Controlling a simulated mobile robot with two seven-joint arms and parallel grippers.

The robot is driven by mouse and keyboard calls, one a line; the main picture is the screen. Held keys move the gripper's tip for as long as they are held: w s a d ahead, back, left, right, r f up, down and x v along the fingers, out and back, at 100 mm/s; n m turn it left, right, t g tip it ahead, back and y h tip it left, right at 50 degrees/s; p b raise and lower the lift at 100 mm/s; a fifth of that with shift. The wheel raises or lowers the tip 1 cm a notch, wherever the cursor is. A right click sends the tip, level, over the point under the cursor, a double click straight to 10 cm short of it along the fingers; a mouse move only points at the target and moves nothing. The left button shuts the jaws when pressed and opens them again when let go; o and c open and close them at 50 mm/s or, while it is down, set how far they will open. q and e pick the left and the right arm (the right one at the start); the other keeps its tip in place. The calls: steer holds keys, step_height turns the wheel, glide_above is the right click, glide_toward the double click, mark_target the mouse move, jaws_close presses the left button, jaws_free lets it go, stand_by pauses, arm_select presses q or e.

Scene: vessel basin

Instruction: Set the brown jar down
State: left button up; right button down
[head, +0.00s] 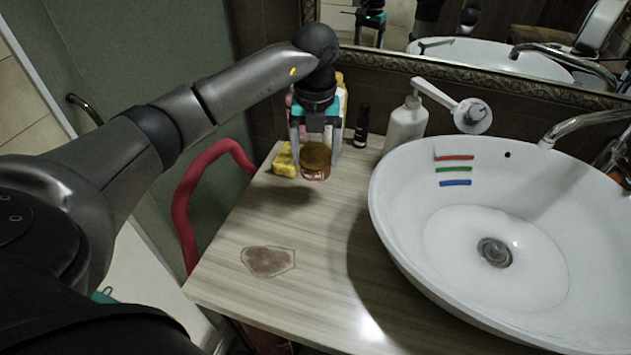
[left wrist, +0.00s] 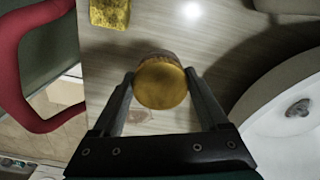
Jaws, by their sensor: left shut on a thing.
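The brown jar (head: 315,164) has a round golden-brown lid and is near the back left of the wooden counter (head: 320,235). In the left wrist view the jar (left wrist: 160,84) sits between the two fingers. My left gripper (head: 317,150) reaches down from above and is shut on the jar; it also shows in the left wrist view (left wrist: 160,90). I cannot tell whether the jar's base touches the counter. My right gripper is not in view.
A yellow sponge (head: 285,161) is just left of the jar. A dark small bottle (head: 361,127) and a white pump bottle (head: 405,125) stand to the right. The white basin (head: 400,225) fills the right side. A brown stain (head: 268,261) marks the clear front left counter.

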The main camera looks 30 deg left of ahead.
mark_target(316, 152)
arm_select(q)
steer(key=shift+f+b, duration=0.4)
steer(key=shift+f, duration=3.2)
steer(key=shift+f, duration=0.1)
steer(key=o, duration=1.4)
steer(key=shift+r, duration=0.2)
step_height(316, 152, up, 12)
steer(key=shift+f+p, duration=0.1)
steer(key=shift+p, duration=0.7)
